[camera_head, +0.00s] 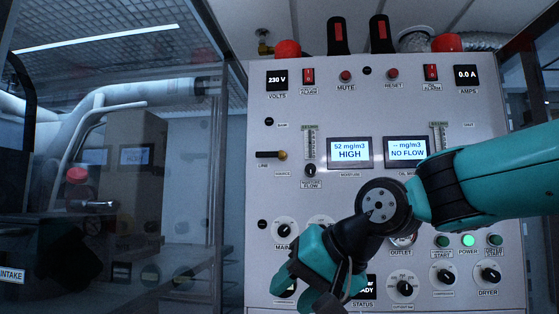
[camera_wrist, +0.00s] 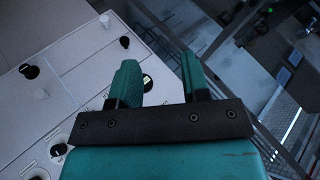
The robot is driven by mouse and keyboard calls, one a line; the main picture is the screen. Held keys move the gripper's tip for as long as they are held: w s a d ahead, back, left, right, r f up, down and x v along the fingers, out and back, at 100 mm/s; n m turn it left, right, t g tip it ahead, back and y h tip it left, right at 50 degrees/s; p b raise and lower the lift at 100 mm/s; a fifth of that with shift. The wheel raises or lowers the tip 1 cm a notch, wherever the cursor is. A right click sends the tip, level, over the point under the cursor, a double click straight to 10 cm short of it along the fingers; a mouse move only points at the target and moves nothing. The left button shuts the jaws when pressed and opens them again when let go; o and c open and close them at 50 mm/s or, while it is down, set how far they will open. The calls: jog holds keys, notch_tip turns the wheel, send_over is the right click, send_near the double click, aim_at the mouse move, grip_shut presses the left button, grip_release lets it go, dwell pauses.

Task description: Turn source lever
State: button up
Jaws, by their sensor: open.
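I cannot tell which part in the wrist view is the lever.
The grey panel (camera_head: 350,90) carries two lit displays, a MAIN knob (camera_head: 285,230), green buttons and a dryer knob (camera_head: 489,275). My arm hides part of its lower middle. Glass with reflections (camera_head: 150,120) stands at the left. A black knob (camera_wrist: 28,71) shows in the wrist view.

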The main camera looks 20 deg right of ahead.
jog(key=w+d+r+m+t, duration=0.2)
jog(key=w+r+m+t, duration=0.15)
jog(key=r, duration=0.35)
jog(key=w+d+r+m+t, duration=0.2)
jog(key=w+r+m, duration=0.15)
jog(key=r, duration=0.25)
jog(key=m+t+b, duration=0.1)
jog(key=m+t, duration=0.3)
send_near(266, 153)
jog(key=shift+g+y, duration=0.25)
jog(key=shift+y, duration=0.05)
jog(key=shift+p+x, duration=3.8)
jog(key=shift+x, duration=1.1)
jog(key=shift+d, duration=0.1)
jog(key=shift+c, duration=0.4)
jog(key=shift+r, duration=0.1)
grip_shut()
